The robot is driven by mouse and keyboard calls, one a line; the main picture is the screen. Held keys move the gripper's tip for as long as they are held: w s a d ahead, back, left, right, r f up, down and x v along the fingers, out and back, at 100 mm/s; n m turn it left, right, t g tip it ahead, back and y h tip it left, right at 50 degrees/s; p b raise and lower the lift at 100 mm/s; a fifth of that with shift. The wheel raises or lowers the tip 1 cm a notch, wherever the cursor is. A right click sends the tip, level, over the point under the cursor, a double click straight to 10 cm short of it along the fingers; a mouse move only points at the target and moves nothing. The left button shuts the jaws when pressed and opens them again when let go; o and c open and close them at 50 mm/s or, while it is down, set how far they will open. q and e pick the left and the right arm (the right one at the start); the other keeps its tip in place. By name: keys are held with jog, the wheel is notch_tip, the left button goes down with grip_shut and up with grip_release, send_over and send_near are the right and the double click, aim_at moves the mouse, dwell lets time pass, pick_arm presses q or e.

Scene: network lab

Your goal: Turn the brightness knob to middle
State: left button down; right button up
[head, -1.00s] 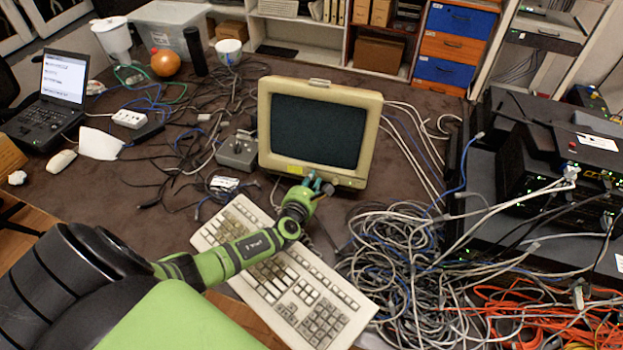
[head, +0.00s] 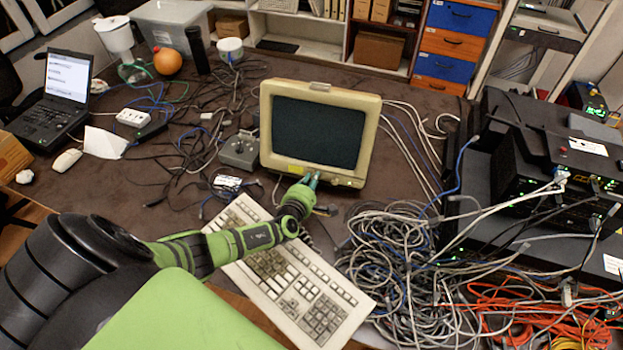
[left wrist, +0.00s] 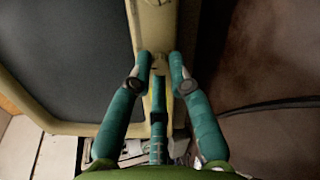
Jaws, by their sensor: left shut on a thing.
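The beige CRT monitor (head: 370,140) stands on the dark table with its dark screen (head: 318,132) facing me. My left gripper (head: 313,180) is at the bezel below the screen, right of its middle. My right gripper is not in view.
A beige keyboard (head: 320,290) lies under my left forearm. Tangled grey cables (head: 390,250) fill the table to the right of it, beside black rack equipment (head: 520,170). A grey joystick box (head: 239,152) stands left of the monitor, and a laptop (head: 55,95) at far left.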

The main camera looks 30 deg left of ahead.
pick_arm(q)
jog(key=shift+w+r+m, duration=0.15)
jog(key=shift+r+m, duration=0.05)
jog(key=shift+m, duration=0.1)
jog(key=c, duration=1.2)
grip_release()
jog(key=shift+o, duration=0.2)
jog(key=shift+d+f, duration=0.1)
jog(key=shift+s+d, duration=0.1)
jog(key=shift+s, duration=0.55)
jog(key=v, duration=1)
jog(key=shift+s+r, duration=0.3)
jog(key=shift+d, duration=0.15)
